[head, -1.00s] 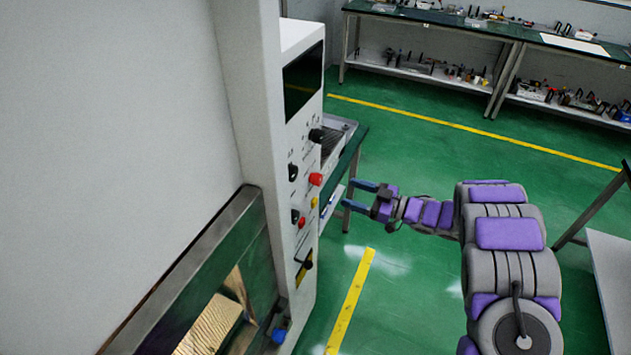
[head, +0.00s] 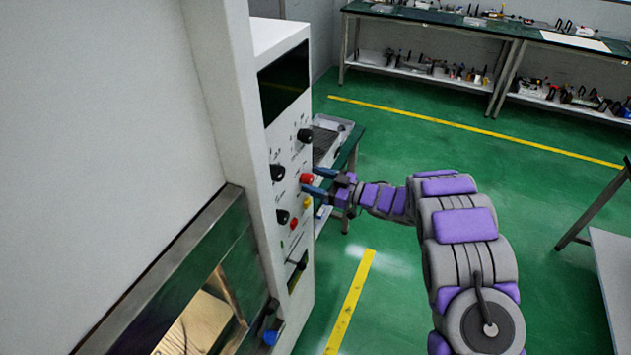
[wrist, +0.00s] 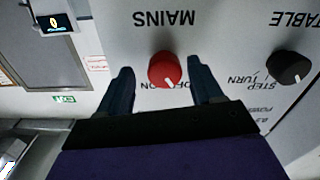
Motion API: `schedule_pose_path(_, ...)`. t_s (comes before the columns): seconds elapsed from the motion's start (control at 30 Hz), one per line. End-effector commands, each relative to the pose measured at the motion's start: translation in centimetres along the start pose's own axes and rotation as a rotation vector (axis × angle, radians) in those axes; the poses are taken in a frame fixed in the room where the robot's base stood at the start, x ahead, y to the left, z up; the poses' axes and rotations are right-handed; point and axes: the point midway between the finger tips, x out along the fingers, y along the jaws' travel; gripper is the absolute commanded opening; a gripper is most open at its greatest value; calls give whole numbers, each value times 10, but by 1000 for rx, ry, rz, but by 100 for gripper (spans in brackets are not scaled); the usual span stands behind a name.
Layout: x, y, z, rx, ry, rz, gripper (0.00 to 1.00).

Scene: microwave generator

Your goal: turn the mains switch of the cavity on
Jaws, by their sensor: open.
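The mains switch is a red round knob (wrist: 165,70) with a white pointer line, under the label MAINS, which reads upside down in the wrist view. In the head view the red knob (head: 306,178) sits on the white control panel (head: 285,215). My gripper (wrist: 163,82) is open, with one blue finger on each side of the red knob in the wrist view. In the head view my gripper (head: 317,181) reaches the panel from the right at the knob's height. I cannot tell whether the fingers touch the knob. The pointer slants towards the OFF/ON lettering, partly hidden by the knob.
Black knobs (head: 278,172) (head: 305,135), a smaller red button and a yellow button (head: 306,203) are close by on the panel. A black lever switch (head: 300,265) sits lower. A dark table with a metal tray (head: 330,140) stands behind.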

Motion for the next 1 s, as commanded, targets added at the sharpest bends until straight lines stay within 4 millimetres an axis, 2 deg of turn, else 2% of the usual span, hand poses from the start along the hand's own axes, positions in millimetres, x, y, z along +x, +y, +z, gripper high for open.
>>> schedule_pose_path(0.1, 4, -2, 0, -1, -3, -3, 64)
schedule_pose_path(0.3, 7, -4, 1, -2, -6, -3, 44)
schedule_pose_path(0.67, 0, -2, 1, 1, -3, -3, 10)
schedule_pose_path(1.0, -3, -2, 1, 2, -3, -1, 9)
